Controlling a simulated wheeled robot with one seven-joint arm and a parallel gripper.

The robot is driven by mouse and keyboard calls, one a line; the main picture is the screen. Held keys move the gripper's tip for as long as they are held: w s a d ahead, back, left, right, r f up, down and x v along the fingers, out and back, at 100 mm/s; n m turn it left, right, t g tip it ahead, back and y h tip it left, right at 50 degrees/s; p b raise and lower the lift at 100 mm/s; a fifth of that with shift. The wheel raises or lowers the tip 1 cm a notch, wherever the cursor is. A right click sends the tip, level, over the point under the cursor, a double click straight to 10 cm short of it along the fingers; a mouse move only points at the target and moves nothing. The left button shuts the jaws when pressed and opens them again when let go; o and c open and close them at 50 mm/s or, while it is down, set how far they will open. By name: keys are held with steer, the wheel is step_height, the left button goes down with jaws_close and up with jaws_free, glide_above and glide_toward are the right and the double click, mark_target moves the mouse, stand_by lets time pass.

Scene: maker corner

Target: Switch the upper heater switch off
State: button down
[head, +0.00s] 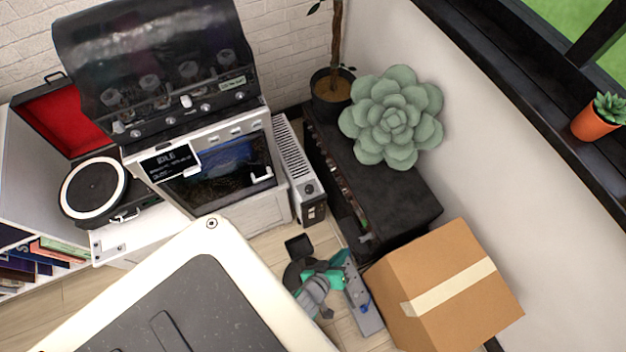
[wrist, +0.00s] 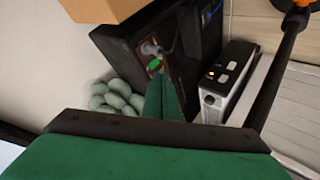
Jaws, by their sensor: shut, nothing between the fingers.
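The heater (head: 292,160) is a slim white unit with a slotted top, standing between the printer-like machine and the dark cabinet. The switches are too small for me to tell which way each is tipped. My gripper (head: 338,260) shows grey and teal in the head view, below the heater and apart from it. In the wrist view my green gripper fingers (wrist: 164,98) are shut and empty, left of the heater panel and not visibly touching it.
A dark low cabinet (head: 405,195) with a pale green succulent (head: 392,118) stands right of the heater. A cardboard box (head: 450,290) is in front of it. A white machine (head: 222,165) stands close on the heater's left. A little bare floor (head: 268,248) shows in front.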

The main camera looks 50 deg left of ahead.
steer(key=w+a+f+n+g+y, duration=0.2)
steer(key=w+a+f+n+g, duration=0.1)
steer(key=w+a+f+n, duration=0.6)
steer(key=n+g, duration=0.6)
steer(key=n, duration=0.7)
glide_toward(312, 210)
step_height(312, 210, down, 7)
steer(key=shift+a+r+y, duration=0.25)
steer(key=shift+a+y, duration=0.15)
